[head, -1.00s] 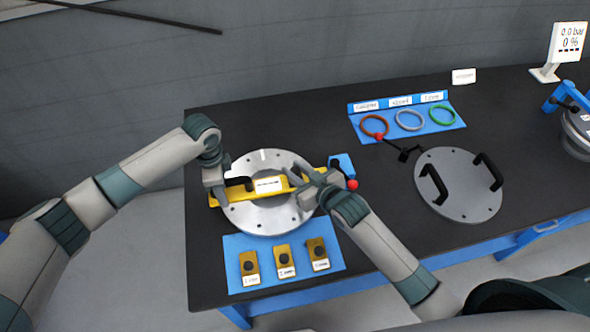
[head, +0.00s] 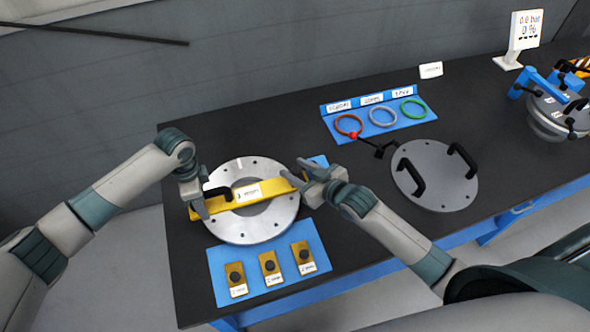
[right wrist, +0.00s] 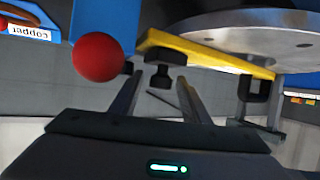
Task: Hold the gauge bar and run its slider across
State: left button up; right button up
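The yellow gauge bar (head: 272,189) lies across the round metal flange (head: 268,228), with a white label at its middle. A black handle (head: 216,192) rises near its left end. My left gripper (head: 202,208) is at that end, and its grip is hidden. My right gripper (head: 300,172) is over the bar's right end. In the right wrist view its two fingers (right wrist: 160,92) are apart. A black knob (right wrist: 159,74) at the bar's end shows between and just beyond the fingertips. I cannot tell which part is the slider.
A red ball (right wrist: 98,57) is close beside the right fingers. A blue mat (head: 262,292) with several small brass blocks lies in front. The ring rack (head: 345,110) and a handled lid (head: 435,180) stand to the right.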

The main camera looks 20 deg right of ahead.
dwell(0.3)
jog(key=v, duration=1.2)
pick_arm(q)
jog(key=o, duration=1.7)
notch_tip(320, 180, up, 12)
pick_arm(e)
jog(key=shift+s+f, duration=0.1)
